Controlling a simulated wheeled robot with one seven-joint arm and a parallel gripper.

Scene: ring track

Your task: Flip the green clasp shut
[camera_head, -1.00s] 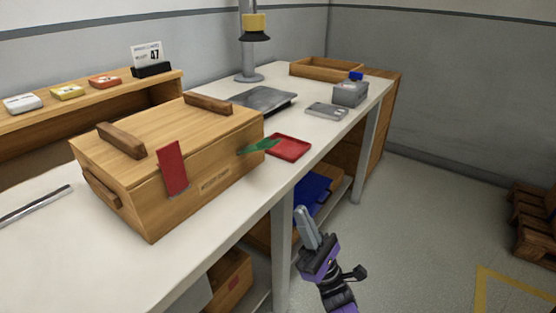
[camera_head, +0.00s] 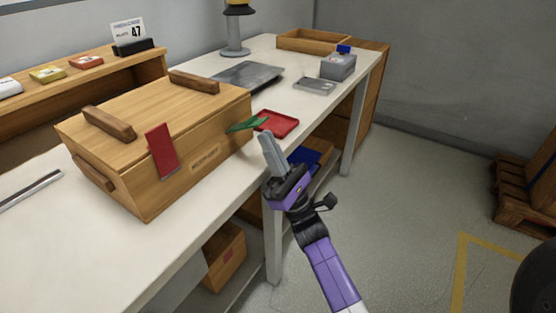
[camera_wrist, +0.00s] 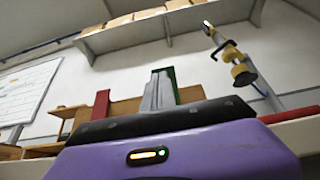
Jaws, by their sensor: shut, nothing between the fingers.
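The wooden box (camera_head: 155,140) stands on the white bench with its lid down. The green clasp (camera_head: 246,125) sticks outward from the box's front edge near the right end, open. The red clasp (camera_head: 162,151) lies down against the box's front. My gripper (camera_head: 266,138) is shut and empty, fingers pointing up, just in front of the green clasp's outer end and a little below it. I cannot tell if they touch. In the wrist view my fingers (camera_wrist: 158,88) partly hide the green clasp (camera_wrist: 173,75); the red clasp (camera_wrist: 101,104) stands to their left.
A red tray (camera_head: 277,124) lies on the bench right behind the green clasp. A grey plate (camera_head: 248,75), a grey box (camera_head: 338,66) and a wooden tray (camera_head: 313,41) are farther back. Pallets (camera_head: 525,190) stand on the floor at right, with free floor between.

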